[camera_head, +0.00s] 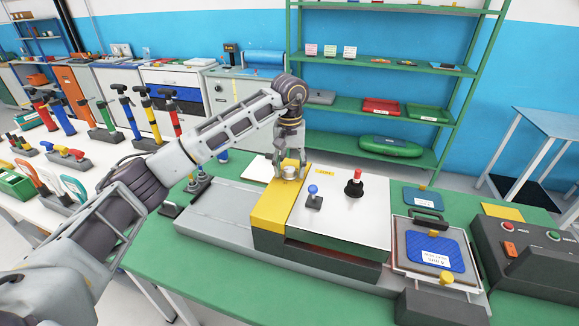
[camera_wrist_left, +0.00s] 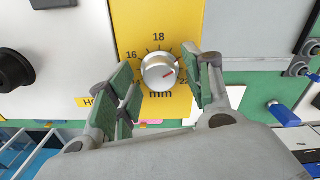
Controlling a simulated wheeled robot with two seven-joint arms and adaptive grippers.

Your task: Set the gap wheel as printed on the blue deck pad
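The gap wheel is a silver knob (camera_wrist_left: 158,71) on a yellow panel (camera_head: 270,208). Its scale shows 16, 18 and 22 with "mm" below; other numbers are hidden by my fingers. A red mark on the wheel points right, a little above the 22. My left gripper (camera_head: 290,168) is over the wheel, its green-padded fingers (camera_wrist_left: 164,78) spread on both sides; I see gaps, so it is open around it. The blue deck pad (camera_head: 428,243) lies in the tray at right, with a white label (camera_head: 436,259) too small to read. My right gripper is out of view.
A blue-knobbed lever (camera_head: 313,197) and a red-topped black knob (camera_head: 354,183) stand on the white machine top beside the panel. A teal pad (camera_head: 424,198) lies behind the tray. A dark control box (camera_head: 530,255) stands at far right. Green bench surface is free at front left.

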